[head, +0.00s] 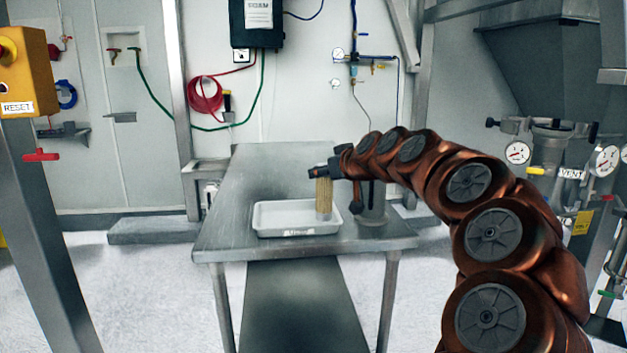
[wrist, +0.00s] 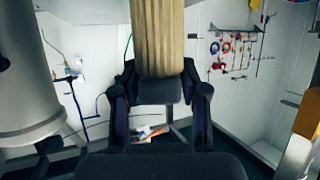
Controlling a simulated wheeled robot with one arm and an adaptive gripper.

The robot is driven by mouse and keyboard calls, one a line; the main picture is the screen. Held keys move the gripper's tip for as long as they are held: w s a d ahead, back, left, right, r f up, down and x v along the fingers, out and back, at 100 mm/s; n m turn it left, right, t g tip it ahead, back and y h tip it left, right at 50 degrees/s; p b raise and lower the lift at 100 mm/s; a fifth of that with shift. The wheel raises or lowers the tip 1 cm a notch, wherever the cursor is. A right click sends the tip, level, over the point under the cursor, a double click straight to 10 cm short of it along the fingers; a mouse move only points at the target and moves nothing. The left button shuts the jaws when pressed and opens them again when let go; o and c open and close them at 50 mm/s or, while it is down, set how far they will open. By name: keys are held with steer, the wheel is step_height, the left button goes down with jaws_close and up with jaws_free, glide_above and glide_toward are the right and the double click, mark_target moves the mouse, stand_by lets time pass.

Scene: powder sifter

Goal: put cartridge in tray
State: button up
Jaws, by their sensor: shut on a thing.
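The cartridge (head: 324,196) is a tan, ribbed upright cylinder. In the head view it hangs over the right end of the white tray (head: 275,231), its lower end at or just above the tray floor; I cannot tell if it touches. My gripper (head: 318,172) is shut on the cartridge's upper part, reaching in from the right. In the wrist view the cartridge (wrist: 158,35) stands between the two dark fingers of my gripper (wrist: 160,95). The tray otherwise looks empty.
The tray stands on a grey metal table (head: 265,180) with free room behind and left of it. A steel post (head: 40,220) rises at the left, and gauges and valves (head: 555,150) stand at the right.

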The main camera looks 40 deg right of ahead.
steer(key=d+x, duration=0.1)
steer(key=x, duration=0.7)
steer(key=shift+d+f, duration=0.3)
steer(key=shift+f, duration=0.25)
steer(key=shift+f+b, duration=0.25)
steer(key=shift+b, duration=0.05)
steer(key=o, duration=1.3)
steer(key=shift+r, duration=0.1)
steer(key=shift+c, duration=0.2)
steer(key=shift+r, duration=0.1)
steer(key=v, duration=1.2)
